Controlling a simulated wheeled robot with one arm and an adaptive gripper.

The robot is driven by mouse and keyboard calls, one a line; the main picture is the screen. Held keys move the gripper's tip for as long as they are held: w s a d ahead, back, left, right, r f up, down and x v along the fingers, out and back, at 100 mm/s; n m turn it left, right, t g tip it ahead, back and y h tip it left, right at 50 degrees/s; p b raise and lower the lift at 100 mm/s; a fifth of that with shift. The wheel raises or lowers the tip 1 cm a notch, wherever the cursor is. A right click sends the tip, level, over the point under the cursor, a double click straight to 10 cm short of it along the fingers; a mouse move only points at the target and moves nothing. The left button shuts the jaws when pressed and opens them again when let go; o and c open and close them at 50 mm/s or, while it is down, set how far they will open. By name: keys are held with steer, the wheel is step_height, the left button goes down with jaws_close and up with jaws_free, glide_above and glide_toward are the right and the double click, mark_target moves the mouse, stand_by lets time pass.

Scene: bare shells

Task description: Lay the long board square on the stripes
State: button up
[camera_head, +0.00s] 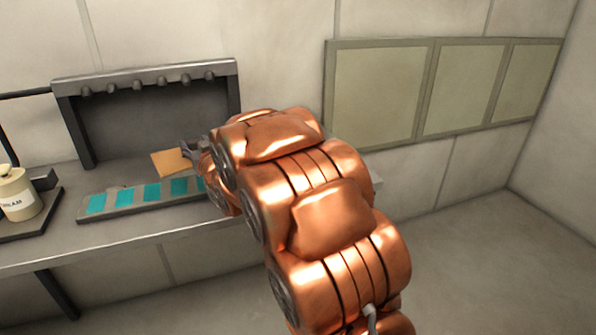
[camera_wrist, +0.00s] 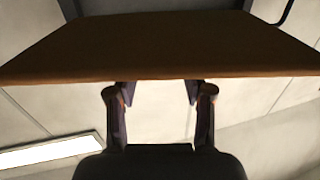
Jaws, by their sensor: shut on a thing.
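The long board (camera_head: 168,163) is a flat tan-orange piece. It shows at the end of my gripper (camera_head: 192,152), behind the striped strip, and part of it is hidden by the gripper and my arm. In the wrist view the board (camera_wrist: 160,45) spans most of the picture's width, and my gripper (camera_wrist: 158,92) is shut on it at its near edge. The teal stripes (camera_head: 152,193) lie in a row on a grey strip (camera_head: 222,196) on the counter. My arm hides the strip's right end. I cannot tell if the board touches the counter.
A cream canister (camera_head: 17,195) stands on a dark base (camera_head: 40,222) at the left of the counter (camera_head: 130,235). A dark grey frame (camera_head: 148,70) with a row of knobs stands behind the strip. Pale panels (camera_head: 380,93) hang on the wall at right. The floor at right is clear.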

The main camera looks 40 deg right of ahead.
steer(key=s+d+f+m+h+b, duration=0.1)
steer(key=s+d+f+b, duration=0.2)
steer(key=s+d+b, duration=0.3)
steer(key=s+d+f+m+g+h+b, duration=0.1)
steer(key=s+d+f+h+b, duration=0.15)
steer(key=s+d+b, duration=0.5)
steer(key=s+d+f+h+b, duration=0.15)
steer(key=s+d+f, duration=0.25)
steer(key=s, duration=0.5)
steer(key=shift+y, duration=0.5)
steer(key=w+d+p, duration=0.1)
steer(key=w+d, duration=0.2)
steer(key=d, duration=0.1)
steer(key=w+d+f+p, duration=0.1)
steer(key=w+d, duration=0.3)
steer(key=w+d+p, duration=0.1)
steer(key=w+d, duration=0.2)
steer(key=d, duration=0.1)
steer(key=shift+w+d+f+p, duration=0.15)
steer(key=shift+d+f+p, duration=0.05)
steer(key=shift+p, duration=0.1)
steer(key=shift+d+f, duration=0.1)
steer(key=shift+f, duration=1.65)
steer(key=o, duration=1.2)
steer(key=shift+f, duration=0.1)
